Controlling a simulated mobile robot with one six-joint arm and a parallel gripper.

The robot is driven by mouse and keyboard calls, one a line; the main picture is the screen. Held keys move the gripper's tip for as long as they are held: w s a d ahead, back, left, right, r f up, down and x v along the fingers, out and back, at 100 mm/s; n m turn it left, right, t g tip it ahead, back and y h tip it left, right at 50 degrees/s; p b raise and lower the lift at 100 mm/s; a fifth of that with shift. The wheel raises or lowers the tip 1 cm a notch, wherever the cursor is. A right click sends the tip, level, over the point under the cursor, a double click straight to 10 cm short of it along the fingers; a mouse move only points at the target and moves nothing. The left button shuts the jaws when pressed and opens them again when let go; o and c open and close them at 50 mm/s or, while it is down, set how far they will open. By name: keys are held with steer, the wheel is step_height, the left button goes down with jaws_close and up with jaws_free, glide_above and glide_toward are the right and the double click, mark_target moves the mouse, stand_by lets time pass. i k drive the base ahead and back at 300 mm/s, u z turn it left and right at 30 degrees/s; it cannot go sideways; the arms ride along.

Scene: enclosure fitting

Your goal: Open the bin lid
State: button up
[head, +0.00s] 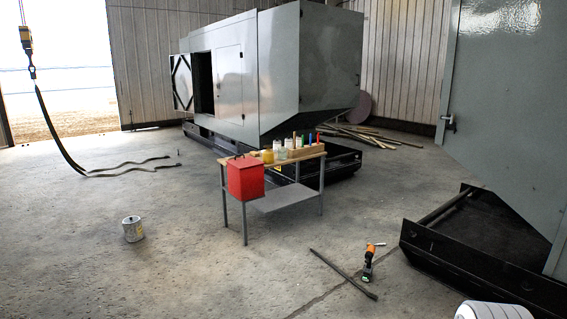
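A red bin (246,182) stands at the left front end of a small workbench (283,197). Its sloped red lid (243,161) appears shut, with a small dark detail near the top edge that is too small to make out. The inside of the bin is hidden. My gripper is not in view, so its state and its place relative to the bin do not show.
Jars (281,150) and a wooden rack (307,150) stand behind the bin. A cordless drill (368,264) and a dark bar (343,274) lie on the floor in front. A paint can (133,229) stands left. Large grey enclosures (270,70) stand behind and right. Floor left of the bench is mostly clear.

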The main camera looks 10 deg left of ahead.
mark_target(248, 161)
steer(key=u, duration=0.3)
steer(key=i, duration=0.9)
steer(key=u, duration=0.75)
steer(key=i, duration=1.65)
steer(key=u, duration=0.5)
steer(key=i, duration=1.55)
steer(key=z, duration=0.3)
steer(key=i, duration=1.6)
steer(key=z, duration=0.85)
steer(key=i, duration=1.2)
steer(key=z, duration=0.5)
